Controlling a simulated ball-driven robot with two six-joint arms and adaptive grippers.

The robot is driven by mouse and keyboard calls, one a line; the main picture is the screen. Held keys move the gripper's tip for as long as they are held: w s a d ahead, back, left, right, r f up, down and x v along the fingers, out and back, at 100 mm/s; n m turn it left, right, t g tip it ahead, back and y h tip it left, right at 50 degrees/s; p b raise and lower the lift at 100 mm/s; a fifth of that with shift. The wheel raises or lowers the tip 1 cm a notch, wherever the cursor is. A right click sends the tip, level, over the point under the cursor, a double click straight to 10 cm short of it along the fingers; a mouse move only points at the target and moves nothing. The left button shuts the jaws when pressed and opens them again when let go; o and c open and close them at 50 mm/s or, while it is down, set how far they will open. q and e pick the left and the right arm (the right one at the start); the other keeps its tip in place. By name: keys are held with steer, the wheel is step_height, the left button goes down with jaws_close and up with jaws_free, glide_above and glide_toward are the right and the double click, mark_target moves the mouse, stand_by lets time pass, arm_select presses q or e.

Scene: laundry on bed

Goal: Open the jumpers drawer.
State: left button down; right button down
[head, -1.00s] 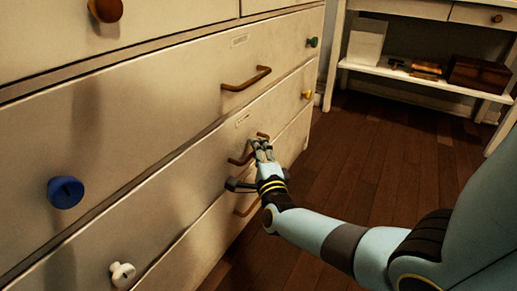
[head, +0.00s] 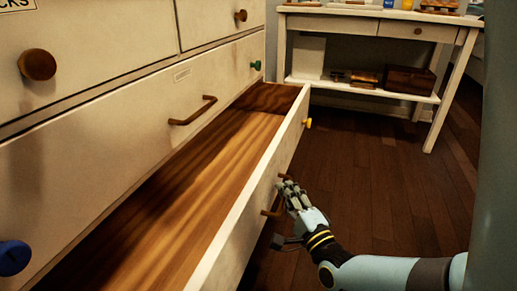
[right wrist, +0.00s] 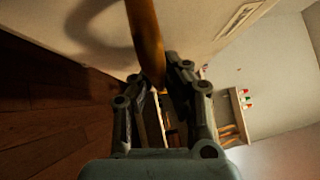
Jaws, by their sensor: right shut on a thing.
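A drawer (head: 250,195) of the white chest stands pulled well out, below another long drawer that is shut. Its wooden inside is empty where it shows. The brown bar handle (head: 268,212) is on its front, partly behind my fingers. My right gripper (head: 286,190) is shut on this handle. In the right wrist view the handle (right wrist: 147,38) runs down between the fingers (right wrist: 155,73). A small label (right wrist: 238,20) is on the drawer front, too small to read. My left gripper is out of view.
The shut drawer above has a brown handle (head: 194,111), a blue knob (head: 14,258) and a green knob (head: 256,65). A white side table (head: 362,92) with boxes on its shelf stands at the back right. The dark wooden floor (head: 385,190) beside the drawer is clear.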

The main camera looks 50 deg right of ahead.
steer(key=shift+s+d+f, duration=0.1)
steer(key=shift+s+d, duration=0.15)
steer(key=shift+s, duration=0.4)
steer(key=shift+s+d+f, duration=0.1)
steer(key=shift+s+d, duration=0.15)
steer(key=shift+s, duration=0.4)
steer(key=shift+s+d+f, duration=0.1)
steer(key=shift+s+d, duration=0.15)
steer(key=shift+s, duration=0.4)
steer(key=c, duration=1.4)
jaws_free()
steer(key=shift+w+r, duration=0.15)
steer(key=v, duration=1.2)
